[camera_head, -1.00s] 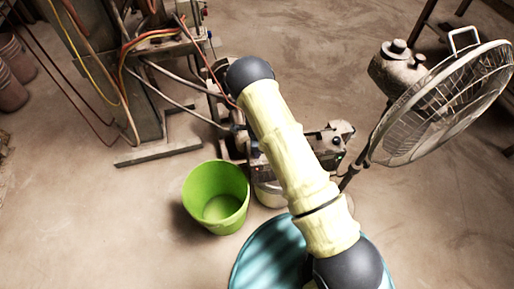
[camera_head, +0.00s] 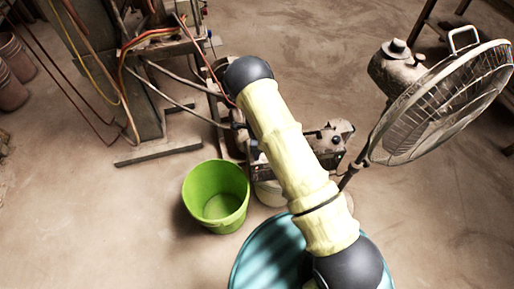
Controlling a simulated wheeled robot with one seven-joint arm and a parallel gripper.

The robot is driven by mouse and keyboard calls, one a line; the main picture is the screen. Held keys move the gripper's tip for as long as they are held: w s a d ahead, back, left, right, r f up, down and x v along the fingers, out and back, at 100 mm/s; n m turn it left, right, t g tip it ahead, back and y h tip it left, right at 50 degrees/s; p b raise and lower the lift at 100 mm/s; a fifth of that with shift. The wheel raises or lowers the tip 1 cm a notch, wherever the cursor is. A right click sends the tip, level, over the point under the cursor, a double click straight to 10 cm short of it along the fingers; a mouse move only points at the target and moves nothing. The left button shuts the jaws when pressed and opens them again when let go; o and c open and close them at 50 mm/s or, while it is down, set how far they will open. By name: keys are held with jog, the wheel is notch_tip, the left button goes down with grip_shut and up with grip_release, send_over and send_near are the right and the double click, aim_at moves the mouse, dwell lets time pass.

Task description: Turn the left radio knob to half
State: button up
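The radio (camera_head: 328,144) is a dark, worn box behind my arm in the head view. My pale yellow arm crosses in front of it and hides its middle. Its right end shows to the right of the arm, and a part of its left end shows to the left. A small round dark knob shows on the right end. I cannot make out the left knob or its setting. My gripper is not in view; only arm links with dark grey joints show.
A green bucket (camera_head: 217,197) stands on the floor left of the radio. A teal drum (camera_head: 268,252) is at the bottom. A standing fan (camera_head: 440,103) is at the right. A machine with hoses (camera_head: 105,70) stands at the upper left. Open floor lies at the lower left and right.

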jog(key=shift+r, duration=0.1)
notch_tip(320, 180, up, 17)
jog(key=p, duration=0.1)
dwell(0.4)
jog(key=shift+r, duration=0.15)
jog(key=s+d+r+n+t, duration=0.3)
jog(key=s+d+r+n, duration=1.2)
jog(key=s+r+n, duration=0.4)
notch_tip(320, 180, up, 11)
jog(key=p, duration=1.2)
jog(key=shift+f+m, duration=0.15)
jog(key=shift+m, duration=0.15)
